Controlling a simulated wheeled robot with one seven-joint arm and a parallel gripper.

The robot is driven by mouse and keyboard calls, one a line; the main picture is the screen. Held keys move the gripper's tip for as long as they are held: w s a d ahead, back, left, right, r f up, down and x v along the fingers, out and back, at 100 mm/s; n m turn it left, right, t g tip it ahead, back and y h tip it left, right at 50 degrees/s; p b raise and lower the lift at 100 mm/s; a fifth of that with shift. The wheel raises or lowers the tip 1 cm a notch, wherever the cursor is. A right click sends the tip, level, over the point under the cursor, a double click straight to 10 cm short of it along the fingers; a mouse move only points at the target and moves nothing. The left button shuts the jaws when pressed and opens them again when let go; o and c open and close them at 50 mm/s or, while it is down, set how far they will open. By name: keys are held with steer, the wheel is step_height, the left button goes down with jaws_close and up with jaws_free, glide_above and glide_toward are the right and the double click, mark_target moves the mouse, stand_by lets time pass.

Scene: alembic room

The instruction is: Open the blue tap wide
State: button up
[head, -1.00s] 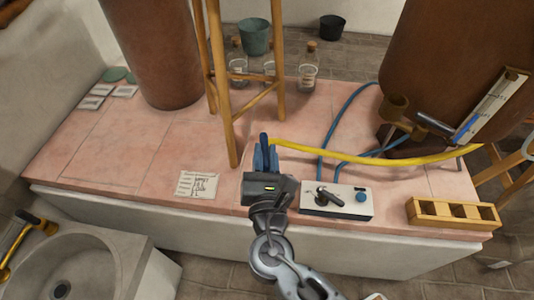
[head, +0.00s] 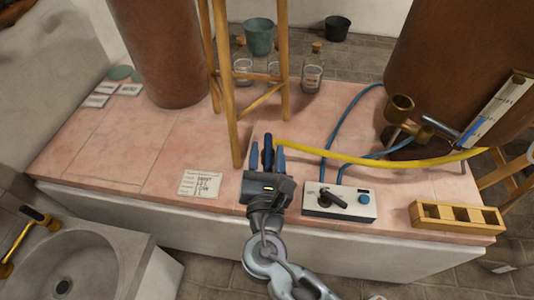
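A dark blue upright handle (head: 267,152) stands at the near end of the yellow hose, on the pink tiled bench. I cannot tell whether it is the tap's lever; its lower part is hidden by my gripper. My gripper (head: 267,154) is open, with one blue finger on each side of this handle and a gap showing beside it. A brass tap (head: 420,127) with a blue-grey lever sits low on the large brown vessel at the right, well away from my gripper.
A white control box (head: 340,203) with a black lever and blue knob lies right of my gripper. A wooden stool (head: 232,120) stands behind it. The yellow hose (head: 370,161) and blue hoses cross the bench. A wooden rack (head: 425,215) lies right, a sink (head: 100,245) left.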

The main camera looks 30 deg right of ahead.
steer(key=shift+s, duration=0.1)
steer(key=v, duration=0.7)
steer(key=shift+s+a+b, duration=0.2)
steer(key=shift+s+b, duration=0.1)
stand_by(0.3)
steer(key=s+d+f+m+g+y, duration=0.1)
steer(key=s+f+m+g+y, duration=0.1)
steer(key=s+f+m+y, duration=0.35)
steer(key=s+d+f+m+g+y, duration=0.1)
steer(key=s+f+m+g+y, duration=0.1)
steer(key=s+m, duration=0.7)
steer(key=s+d+r+m+t+y, duration=0.1)
steer(key=s+d+r+m+t, duration=0.2)
steer(key=s+r+m, duration=0.9)
steer(key=d+r+m, duration=0.1)
steer(key=d+r, duration=0.1)
steer(key=d, duration=0.1)
steer(key=shift+r, duration=0.4)
